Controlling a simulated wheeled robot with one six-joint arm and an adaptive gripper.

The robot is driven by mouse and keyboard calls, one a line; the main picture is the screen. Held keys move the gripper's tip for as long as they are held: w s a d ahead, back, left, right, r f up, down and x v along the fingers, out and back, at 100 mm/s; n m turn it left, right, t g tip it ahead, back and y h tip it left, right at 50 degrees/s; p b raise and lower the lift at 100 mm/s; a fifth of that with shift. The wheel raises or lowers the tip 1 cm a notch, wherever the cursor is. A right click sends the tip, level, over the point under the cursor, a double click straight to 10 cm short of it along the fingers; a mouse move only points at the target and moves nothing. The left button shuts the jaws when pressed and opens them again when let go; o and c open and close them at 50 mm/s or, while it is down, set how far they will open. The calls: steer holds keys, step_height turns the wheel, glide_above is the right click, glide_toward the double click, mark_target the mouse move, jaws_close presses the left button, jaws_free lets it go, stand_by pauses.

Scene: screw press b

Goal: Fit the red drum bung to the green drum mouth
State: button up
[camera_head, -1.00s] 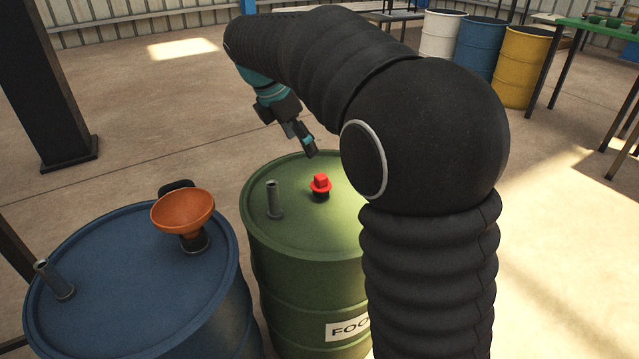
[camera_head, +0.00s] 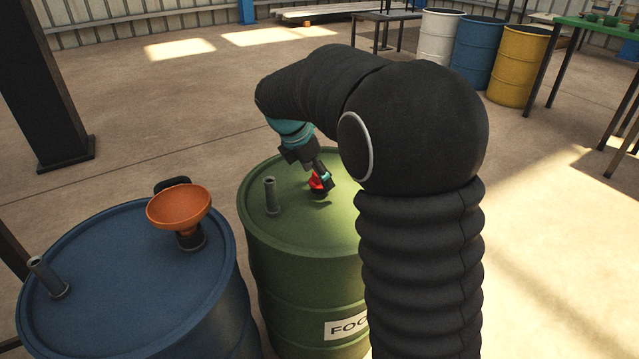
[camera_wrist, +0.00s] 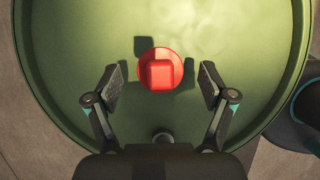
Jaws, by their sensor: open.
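The red drum bung (camera_wrist: 160,70) sits on the green drum's mouth, on top of the green drum (camera_head: 300,235). It has a round flange and a square head. In the head view the bung (camera_head: 314,183) is partly covered by my gripper (camera_head: 322,178). In the wrist view my gripper (camera_wrist: 160,88) is open, with one finger on each side of the bung and a gap on both sides. The mouth itself is hidden under the bung, and I cannot tell how deep the bung sits.
A grey pipe stub (camera_head: 271,195) stands on the green drum's lid, left of the bung. A blue drum (camera_head: 120,290) with an orange funnel (camera_head: 180,207) stands close at the left. White, blue and yellow drums (camera_head: 518,65) stand far back. Open floor lies behind.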

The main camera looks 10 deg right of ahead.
steer(key=shift+w+d+f, duration=0.1)
steer(key=shift+d+f, duration=0.15)
steer(key=shift+f, duration=0.35)
steer(key=c, duration=1.3)
steer(key=shift+o, duration=0.2)
steer(key=shift+r, duration=0.1)
steer(key=shift+r, duration=0.6)
step_height(320, 180, up, 3)
steer(key=shift+f, duration=0.2)
steer(key=s+d+r, duration=0.5)
steer(key=d+r, duration=0.2)
steer(key=d, duration=0.3)
steer(key=shift+s+d+p, duration=0.15)
steer(key=shift+s+p, duration=0.15)
